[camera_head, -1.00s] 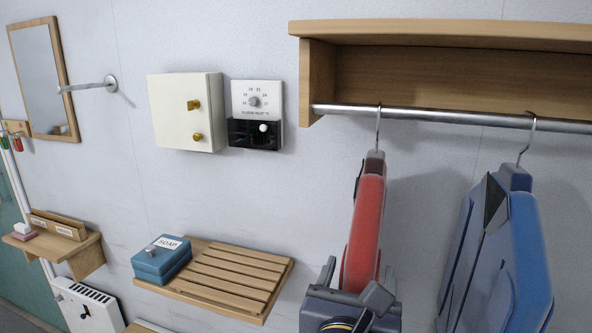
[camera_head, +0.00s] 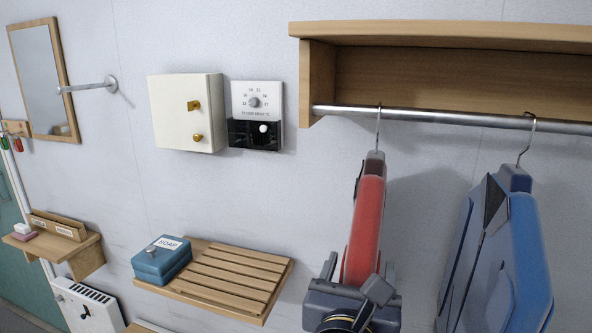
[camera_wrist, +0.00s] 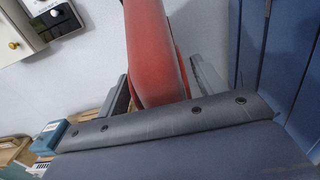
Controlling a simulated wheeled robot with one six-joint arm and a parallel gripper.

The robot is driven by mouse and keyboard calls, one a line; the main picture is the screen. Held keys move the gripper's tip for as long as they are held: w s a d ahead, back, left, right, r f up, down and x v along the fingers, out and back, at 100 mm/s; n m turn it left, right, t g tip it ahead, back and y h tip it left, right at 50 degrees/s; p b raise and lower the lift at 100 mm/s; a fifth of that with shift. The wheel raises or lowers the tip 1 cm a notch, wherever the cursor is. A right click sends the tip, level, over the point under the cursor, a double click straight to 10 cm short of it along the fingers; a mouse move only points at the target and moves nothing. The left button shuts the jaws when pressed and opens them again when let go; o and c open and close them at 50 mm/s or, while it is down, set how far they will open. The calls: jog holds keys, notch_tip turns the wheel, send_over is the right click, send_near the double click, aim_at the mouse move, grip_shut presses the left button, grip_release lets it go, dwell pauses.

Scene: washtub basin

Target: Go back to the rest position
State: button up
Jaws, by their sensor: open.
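My gripper (camera_head: 360,268) is at the bottom of the head view, in front of the lower part of a red hanging garment (camera_head: 366,215). It is open. In the wrist view my gripper's two fingers (camera_wrist: 160,75) stand apart, one on each side of the red garment (camera_wrist: 152,35). Whether they touch it I cannot tell. The red garment hangs from a hook on the metal rail (camera_head: 440,117). Its lower end is hidden behind my gripper.
A blue garment (camera_head: 522,250) hangs close to the right. A wooden slatted shelf (camera_head: 235,275) with a blue soap box (camera_head: 162,260) is at the left. A cream cabinet (camera_head: 186,112) and a dial panel (camera_head: 256,115) are on the wall. A metal wall arm (camera_head: 88,86) sticks out further left.

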aim_at(361, 269)
jog(key=shift+b+v, duration=0.6)
jog(key=shift+v, duration=3.85)
jog(key=shift+p+x, duration=0.75)
jog(key=shift+x, duration=4.75)
notch_tip(361, 269, up, 3)
jog(key=shift+s+f+p, duration=0.1)
jog(key=shift+f+p, duration=0.05)
jog(key=shift+p, duration=1)
jog(key=shift+s+a+p, duration=0.3)
jog(key=shift+s, duration=0.3)
jog(key=shift+p+v, duration=0.6)
jog(key=shift+v, duration=2)
jog(key=shift+d, duration=0.25)
